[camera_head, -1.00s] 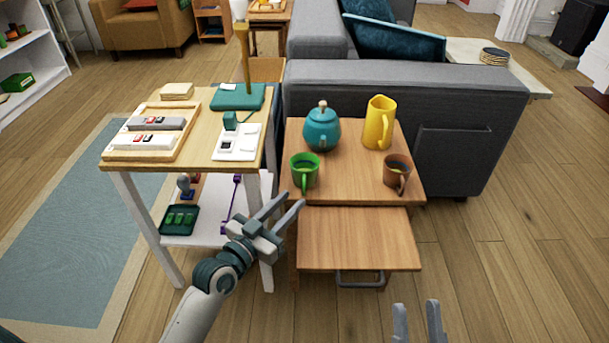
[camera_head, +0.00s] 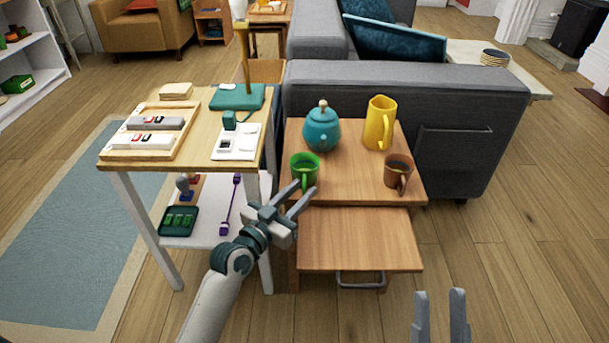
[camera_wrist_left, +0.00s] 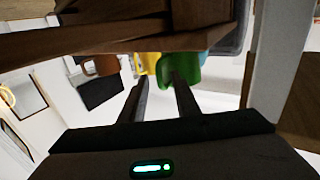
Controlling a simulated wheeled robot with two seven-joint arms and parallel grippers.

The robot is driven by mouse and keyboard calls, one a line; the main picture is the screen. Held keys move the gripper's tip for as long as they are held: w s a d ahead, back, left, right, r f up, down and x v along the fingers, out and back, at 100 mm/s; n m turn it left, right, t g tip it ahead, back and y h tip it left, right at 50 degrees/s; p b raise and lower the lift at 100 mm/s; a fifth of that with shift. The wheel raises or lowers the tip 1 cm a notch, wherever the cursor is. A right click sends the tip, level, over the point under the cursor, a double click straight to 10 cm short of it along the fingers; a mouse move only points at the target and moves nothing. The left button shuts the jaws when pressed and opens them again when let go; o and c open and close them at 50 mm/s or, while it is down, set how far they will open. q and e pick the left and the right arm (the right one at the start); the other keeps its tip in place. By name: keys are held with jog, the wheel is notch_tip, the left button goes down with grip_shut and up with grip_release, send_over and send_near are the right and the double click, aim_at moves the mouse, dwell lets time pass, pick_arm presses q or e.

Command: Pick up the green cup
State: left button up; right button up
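The green cup (camera_head: 304,168) stands upright on the front left of the wooden side table (camera_head: 345,188), its handle toward me. My left gripper (camera_head: 304,191) is open and empty, its fingertips just in front of and below the cup. In the left wrist view the green cup (camera_wrist_left: 194,67) appears beyond the spread fingers of my left gripper (camera_wrist_left: 157,82); a finger overlaps it, but I cannot tell whether they touch. My right gripper (camera_head: 439,294) is open and empty at the bottom, right of the table.
A teal teapot (camera_head: 321,131) stands behind the cup, a yellow jug (camera_head: 379,124) at the back right and a brown mug (camera_head: 397,172) at the front right. A lower wooden panel (camera_head: 358,240) juts out in front. A white-legged table (camera_head: 190,155) stands close on the left.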

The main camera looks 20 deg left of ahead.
jog(key=shift+f, duration=0.15)
pick_arm(q)
grip_shut()
jog(key=shift+r, duration=0.15)
pick_arm(e)
jog(key=shift+a, duration=0.1)
